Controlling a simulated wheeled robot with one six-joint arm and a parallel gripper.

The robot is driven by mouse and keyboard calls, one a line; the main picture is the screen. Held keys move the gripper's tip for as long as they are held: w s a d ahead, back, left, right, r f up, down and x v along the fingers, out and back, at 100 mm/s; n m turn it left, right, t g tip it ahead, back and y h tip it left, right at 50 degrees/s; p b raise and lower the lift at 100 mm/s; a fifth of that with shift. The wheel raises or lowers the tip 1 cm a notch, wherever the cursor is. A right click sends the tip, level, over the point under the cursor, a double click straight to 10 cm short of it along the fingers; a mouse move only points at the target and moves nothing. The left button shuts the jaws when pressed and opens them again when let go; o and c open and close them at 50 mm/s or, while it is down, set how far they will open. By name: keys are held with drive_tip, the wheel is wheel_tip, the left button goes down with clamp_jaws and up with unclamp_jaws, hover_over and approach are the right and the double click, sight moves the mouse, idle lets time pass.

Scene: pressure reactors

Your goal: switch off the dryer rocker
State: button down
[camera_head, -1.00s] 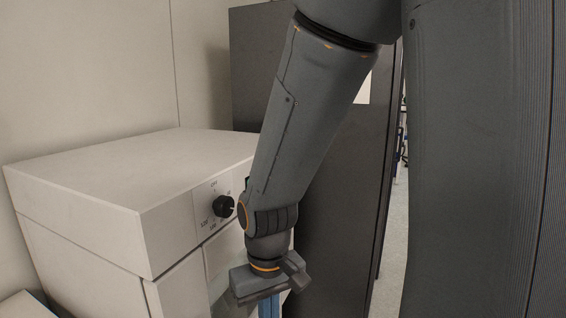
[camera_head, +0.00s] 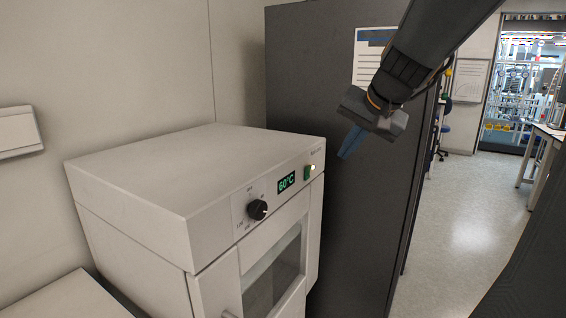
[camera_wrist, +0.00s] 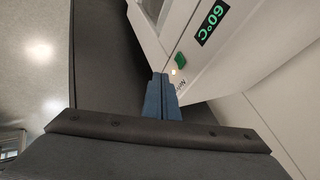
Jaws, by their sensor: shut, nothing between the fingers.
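The dryer (camera_head: 190,185) is a pale box with a front panel at its upper edge. The green rocker (camera_head: 308,172) sits at the right end of that panel, beside a lit green display reading 60°C (camera_head: 286,183). A small light glows next to the rocker. The rocker also shows in the wrist view (camera_wrist: 181,60), just beyond my fingertips. My gripper (camera_head: 346,154) is shut and empty, with its blue fingers pointing down and left, to the right of the rocker. In the wrist view the closed fingers (camera_wrist: 158,80) appear apart from the rocker.
A black dial (camera_head: 257,210) is on the panel left of the display. The dryer's door window (camera_head: 273,277) is below. A tall dark cabinet (camera_head: 330,70) with a posted sheet stands behind the dryer. Open floor (camera_head: 475,200) lies at the right.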

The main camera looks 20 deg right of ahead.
drive_tip(key=p, duration=0.3)
approach(310, 174)
wheel_tip(310, 174, down, 4)
drive_tip(key=w+d, duration=0.1)
drive_tip(key=d, duration=0.1)
drive_tip(key=shift+w+a, duration=0.65)
drive_tip(key=shift+w, duration=0.25)
drive_tip(key=shift+w+a+r, duration=0.1)
drive_tip(key=shift+w+a, duration=0.1)
drive_tip(key=shift+r+p, duration=0.1)
drive_tip(key=shift+p, duration=0.2)
drive_tip(key=shift+r+p, duration=0.65)
drive_tip(key=shift+r, duration=0.1)
